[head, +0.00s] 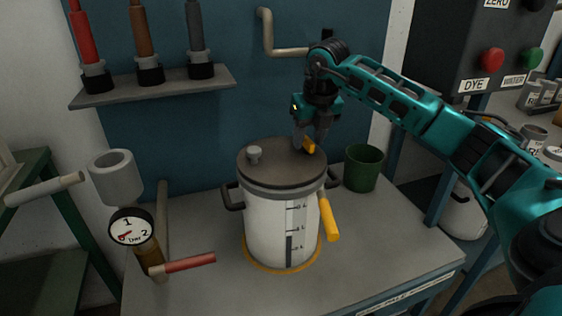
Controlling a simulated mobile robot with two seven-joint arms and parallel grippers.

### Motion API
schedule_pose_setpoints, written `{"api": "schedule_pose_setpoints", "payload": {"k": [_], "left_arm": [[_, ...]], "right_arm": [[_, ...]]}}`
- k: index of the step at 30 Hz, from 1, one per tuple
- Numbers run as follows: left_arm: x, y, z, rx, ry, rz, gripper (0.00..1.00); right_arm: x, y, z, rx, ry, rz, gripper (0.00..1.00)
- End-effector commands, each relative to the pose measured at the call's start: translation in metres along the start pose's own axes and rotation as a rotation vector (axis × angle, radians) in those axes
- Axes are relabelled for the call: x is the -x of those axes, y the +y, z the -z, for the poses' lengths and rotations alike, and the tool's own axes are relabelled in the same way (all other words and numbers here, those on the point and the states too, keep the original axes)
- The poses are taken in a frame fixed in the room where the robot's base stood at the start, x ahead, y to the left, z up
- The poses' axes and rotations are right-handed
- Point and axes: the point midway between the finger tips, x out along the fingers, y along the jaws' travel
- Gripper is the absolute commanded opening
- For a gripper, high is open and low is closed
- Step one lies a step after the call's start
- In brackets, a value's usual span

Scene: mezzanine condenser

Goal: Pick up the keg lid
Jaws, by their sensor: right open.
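The keg lid (265,165) is a dark grey-brown disc with a small pale knob (254,153) left of its middle. It lies flat on the white keg (265,228), which stands upright on the bench inside a yellow ring. My right gripper (309,144) points down over the lid's back right part, with its fingers apart. A small orange-yellow piece shows between or beside the fingertips; I cannot tell whether it belongs to the lid or the gripper. Whether the fingers touch the lid is unclear. My left gripper is not in view.
A yellow handle (328,217) sticks out at the keg's right side. A green cup (363,168) stands close behind right. A pressure gauge (131,227) and red-handled valve (189,262) stand left. The bench (370,240) is clear at front right.

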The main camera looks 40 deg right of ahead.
Motion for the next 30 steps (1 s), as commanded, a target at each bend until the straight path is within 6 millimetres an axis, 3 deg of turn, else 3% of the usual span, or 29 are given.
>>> {"api": "schedule_pose_setpoints", "payload": {"k": [15,30], "left_arm": [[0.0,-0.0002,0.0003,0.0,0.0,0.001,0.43],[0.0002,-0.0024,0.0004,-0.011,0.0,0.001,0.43]], "right_arm": [[0.0008,0.0001,0.0,0.0,0.0,0.0,0.0],[0.0014,0.0,-0.0005,-0.001,-0.002,-0.001,0.0]]}}
